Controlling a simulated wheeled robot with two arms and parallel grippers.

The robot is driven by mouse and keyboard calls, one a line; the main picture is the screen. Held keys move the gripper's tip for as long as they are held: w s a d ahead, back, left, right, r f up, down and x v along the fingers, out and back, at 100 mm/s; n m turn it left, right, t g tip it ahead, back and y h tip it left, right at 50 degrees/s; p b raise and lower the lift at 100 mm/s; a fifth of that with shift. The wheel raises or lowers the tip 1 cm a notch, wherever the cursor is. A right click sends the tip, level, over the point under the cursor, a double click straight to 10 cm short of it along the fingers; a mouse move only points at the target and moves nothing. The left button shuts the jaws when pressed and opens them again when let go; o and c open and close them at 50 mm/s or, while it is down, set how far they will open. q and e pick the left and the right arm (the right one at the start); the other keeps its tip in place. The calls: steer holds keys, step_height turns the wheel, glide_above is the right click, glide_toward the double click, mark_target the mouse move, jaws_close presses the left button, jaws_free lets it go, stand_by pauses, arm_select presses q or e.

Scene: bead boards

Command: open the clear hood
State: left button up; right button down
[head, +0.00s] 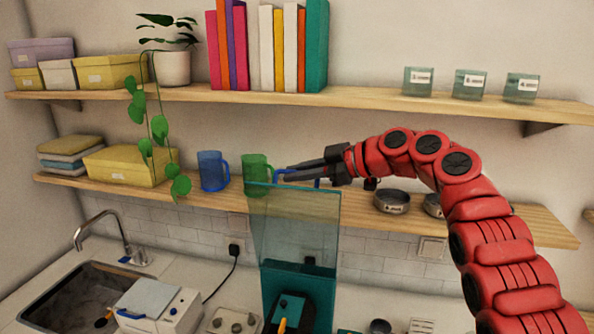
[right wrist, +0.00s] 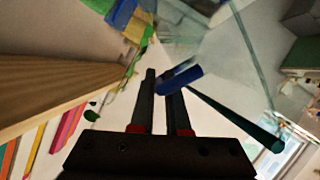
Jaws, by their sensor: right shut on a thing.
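The clear hood (head: 305,228) is a see-through teal panel. It stands steeply raised above a dark teal base (head: 270,292) on the counter. A blue handle (head: 279,174) is at its top edge, and it also shows in the right wrist view (right wrist: 184,78). My right gripper (head: 287,174) reaches in from the right and is shut on the blue handle, with its fingers at the handle in the right wrist view (right wrist: 163,82). The fingers partly hide the handle. My left gripper is not in view.
The lower shelf (head: 480,213) runs close behind the hood and carries a green mug (head: 256,172), a blue mug (head: 212,171) and round tins (head: 392,201). A sink (head: 75,290) and a white appliance (head: 165,306) are at the left.

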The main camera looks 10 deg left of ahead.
steer(key=shift+s+f, duration=0.1)
steer(key=shift+f, duration=0.1)
steer(key=c, duration=1.4)
jaws_free()
steer(key=o, duration=0.5)
steer(key=shift+w, duration=0.2)
steer(key=shift+s+r, duration=0.1)
steer(key=shift+r, duration=0.05)
